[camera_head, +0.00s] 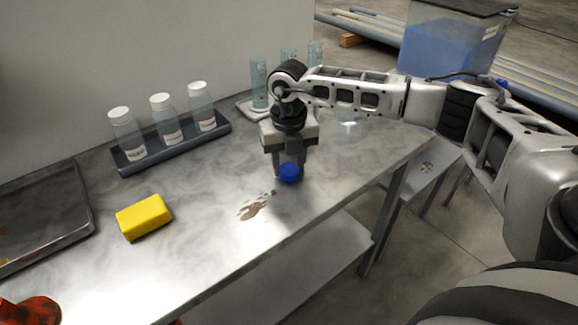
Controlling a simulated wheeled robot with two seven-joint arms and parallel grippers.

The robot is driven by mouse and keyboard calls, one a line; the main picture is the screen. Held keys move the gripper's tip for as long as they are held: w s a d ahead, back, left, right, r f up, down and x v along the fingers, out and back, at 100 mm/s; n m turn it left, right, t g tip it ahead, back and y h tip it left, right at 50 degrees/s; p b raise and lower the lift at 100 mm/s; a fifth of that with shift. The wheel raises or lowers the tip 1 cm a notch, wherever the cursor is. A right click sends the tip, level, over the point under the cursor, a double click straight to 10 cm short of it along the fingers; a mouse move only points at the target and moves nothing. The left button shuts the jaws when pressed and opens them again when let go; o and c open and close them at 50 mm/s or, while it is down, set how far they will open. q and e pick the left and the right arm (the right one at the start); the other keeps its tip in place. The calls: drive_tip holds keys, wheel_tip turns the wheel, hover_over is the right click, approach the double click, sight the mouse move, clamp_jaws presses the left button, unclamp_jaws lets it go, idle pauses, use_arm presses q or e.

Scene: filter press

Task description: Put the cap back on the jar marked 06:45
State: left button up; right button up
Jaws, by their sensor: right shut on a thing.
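My right gripper (289,168) points down over the middle of the metal table and is shut on a small blue round thing, which looks like a cap (289,173). Three clear jars with white lids stand in a dark tray at the back left: a left jar (128,136), a middle jar (167,121) and a right jar (202,109). Their labels are too small to read, so I cannot tell which is marked 06:45. My gripper hides part of the table behind it.
A yellow sponge-like block (144,217) lies on the table (200,270), left of a brown stain (256,205). A dark shallow tray (75,235) lies at far left. Clear cylinders (259,85) stand behind my right gripper. A blue-filled tank (450,45) stands beyond the table.

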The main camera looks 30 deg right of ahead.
wheel_tip(320, 180, up, 2)
drive_tip(key=shift+r+b, duration=0.15)
drive_tip(key=shift+b, duration=0.15)
drive_tip(key=s+a+r, duration=0.2)
drive_tip(key=s+r, duration=0.3)
drive_tip(key=s, duration=0.1)
drive_tip(key=s+a+r+b, duration=0.1)
drive_tip(key=s+a+r, duration=0.2)
drive_tip(key=s+r, duration=0.2)
drive_tip(key=shift+s+a+b, duration=0.25)
drive_tip(key=shift+s+b, duration=0.05)
drive_tip(key=shift+s, duration=0.65)
